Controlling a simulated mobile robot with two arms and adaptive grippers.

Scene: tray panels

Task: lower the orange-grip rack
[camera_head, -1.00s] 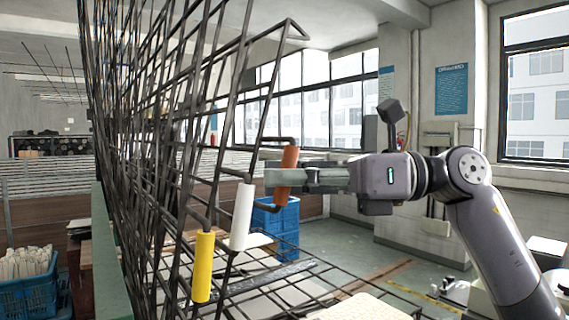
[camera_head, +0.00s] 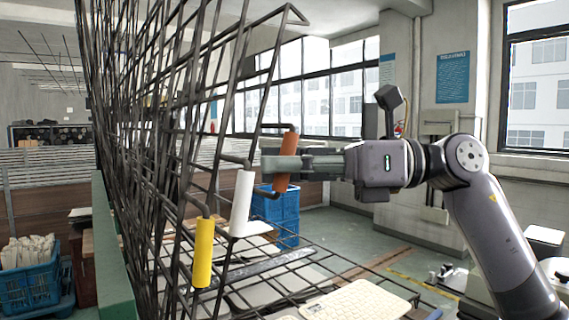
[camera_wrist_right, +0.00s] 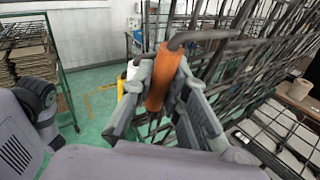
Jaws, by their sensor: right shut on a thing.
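The orange grip (camera_head: 281,183) hangs from the bent dark rod of a wire rack panel (camera_head: 254,85), which stands steeply upright and leans a little. My right gripper (camera_head: 276,162) comes in from the right and is shut on the orange grip at about its middle. The grip's ends show above and below the fingers. In the right wrist view, the orange grip (camera_wrist_right: 163,78) sits between the two grey fingers. A white grip (camera_head: 241,203) and a yellow grip (camera_head: 203,253) hang nearer on neighbouring panels. My left gripper is not in view.
Several upright wire panels crowd the left. A low wire rack with a white keyboard (camera_head: 358,301) and flat pieces spreads below the grips. A blue crate (camera_head: 286,222) stands behind. Open floor (camera_head: 345,231) shows beyond my right arm.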

